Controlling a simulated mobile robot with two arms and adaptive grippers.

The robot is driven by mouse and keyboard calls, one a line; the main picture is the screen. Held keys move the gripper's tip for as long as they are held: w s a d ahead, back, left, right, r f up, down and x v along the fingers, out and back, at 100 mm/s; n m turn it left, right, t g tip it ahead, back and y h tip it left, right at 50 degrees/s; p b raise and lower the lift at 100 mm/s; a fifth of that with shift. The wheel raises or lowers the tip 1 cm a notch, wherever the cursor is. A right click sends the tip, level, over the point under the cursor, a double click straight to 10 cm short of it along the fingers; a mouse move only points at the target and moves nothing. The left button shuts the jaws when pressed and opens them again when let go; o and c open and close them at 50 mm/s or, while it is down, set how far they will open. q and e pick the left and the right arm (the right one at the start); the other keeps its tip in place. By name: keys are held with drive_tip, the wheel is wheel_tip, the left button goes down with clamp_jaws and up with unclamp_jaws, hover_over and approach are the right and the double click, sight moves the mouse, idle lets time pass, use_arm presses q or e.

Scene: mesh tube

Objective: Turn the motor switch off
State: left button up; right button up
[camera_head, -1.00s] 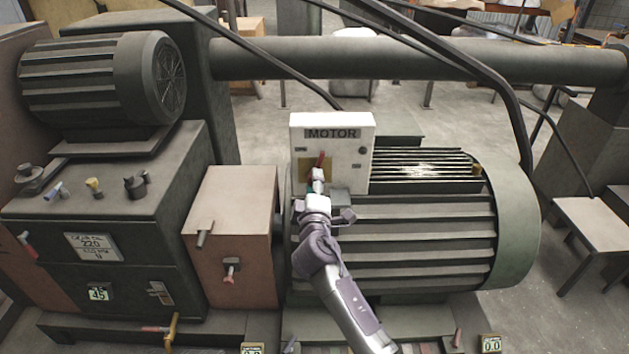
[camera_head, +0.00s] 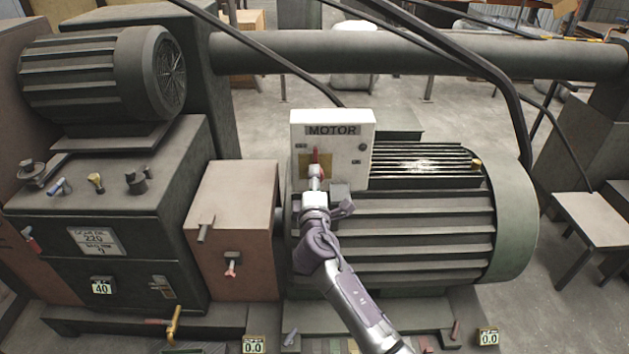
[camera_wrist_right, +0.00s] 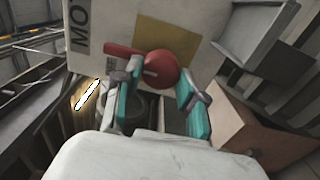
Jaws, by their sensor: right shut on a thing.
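The white motor box (camera_head: 355,130), labelled MOTOR, stands upright in front of the ribbed motor. Its red switch (camera_head: 316,157) sits on a yellow plate (camera_head: 304,163), with the handle pointing up. In the right wrist view, the red switch (camera_wrist_right: 155,68) shows a round hub and a lever pointing left. My right gripper (camera_head: 316,177) is at the switch from below. Its teal fingers (camera_wrist_right: 154,92) are shut on the switch hub, one on each side. The gripper hides the lower part of the switch in the head view. My left gripper is not in view.
A grey protruding part (camera_head: 340,190) sits beside my right gripper at the box's lower edge. The large ribbed motor (camera_head: 430,230) is to the right, and a brownish box (camera_head: 235,215) is to the left. Black cables hang above.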

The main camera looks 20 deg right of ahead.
drive_tip(key=o, duration=1.1)
drive_tip(key=shift+o, duration=0.2)
drive_tip(key=v, duration=1.2)
